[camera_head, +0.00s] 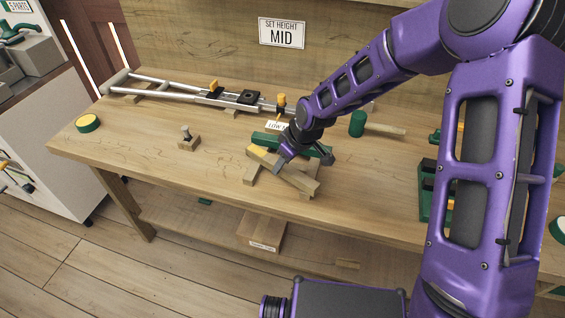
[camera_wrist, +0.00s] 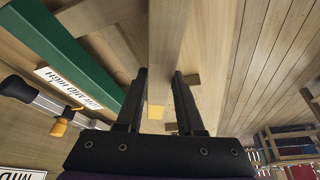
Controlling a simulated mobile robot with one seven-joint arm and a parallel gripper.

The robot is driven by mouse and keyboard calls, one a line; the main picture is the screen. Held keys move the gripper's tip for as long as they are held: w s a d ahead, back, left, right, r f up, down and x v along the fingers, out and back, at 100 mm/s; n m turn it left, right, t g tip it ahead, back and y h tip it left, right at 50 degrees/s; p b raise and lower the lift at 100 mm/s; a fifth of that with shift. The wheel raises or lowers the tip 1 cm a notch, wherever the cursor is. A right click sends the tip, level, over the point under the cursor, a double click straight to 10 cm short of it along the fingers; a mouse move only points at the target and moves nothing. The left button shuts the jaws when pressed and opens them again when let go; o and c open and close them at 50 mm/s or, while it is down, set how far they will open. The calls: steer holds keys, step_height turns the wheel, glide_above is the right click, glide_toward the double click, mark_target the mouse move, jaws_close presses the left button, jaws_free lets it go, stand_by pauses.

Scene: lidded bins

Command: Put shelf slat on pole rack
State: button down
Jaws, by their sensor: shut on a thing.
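My gripper (camera_head: 281,165) is over the workbench and shut on a light wooden slat (camera_head: 298,179). The slat has a yellow patch at its left end and lies over two wooden blocks, one being the left block (camera_head: 250,175). In the wrist view the slat (camera_wrist: 166,45) runs between the fingers of my gripper (camera_wrist: 160,80), with the yellow patch near the palm. I cannot tell whether the slat touches the blocks. No thing is clearly identifiable as the pole rack; a metal pole frame (camera_head: 190,95) with yellow knobs lies along the bench's back.
A green bar (camera_wrist: 85,55) lies just behind the slat, by a label reading low, mid, high (camera_wrist: 68,87). A wall sign (camera_head: 282,33) reads "SET HEIGHT MID". A green mallet (camera_head: 357,124), small clamp block (camera_head: 188,141) and green tape roll (camera_head: 88,123) are on the bench. Its front left is clear.

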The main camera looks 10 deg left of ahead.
steer(key=shift+f, duration=0.25)
steer(key=shift+c, duration=2.2)
jaws_free()
steer(key=shift+r, duration=0.1)
